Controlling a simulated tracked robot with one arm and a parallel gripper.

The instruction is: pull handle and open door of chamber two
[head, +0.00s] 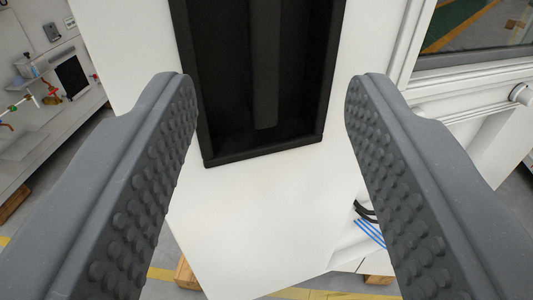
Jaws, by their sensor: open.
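A white chamber door panel (262,215) fills the middle of the head view. A black rectangular recess (222,149) is set into it at the top centre. A dark vertical handle bar (265,70) stands inside the recess, and its upper end is cut off by the frame. My gripper (271,95) is open, with one grey studded finger on each side of the recess in the picture. Nothing is between the fingers' pads that I can see held. The gap between the fingertips and the handle in depth is hard to judge.
A window (475,25) with a white frame and a round knob (521,94) is at the right. Blue and black cables (368,228) hang at lower right. A white unit with fittings (50,80) stands at the left. Yellow floor lines and wooden blocks (187,274) show below.

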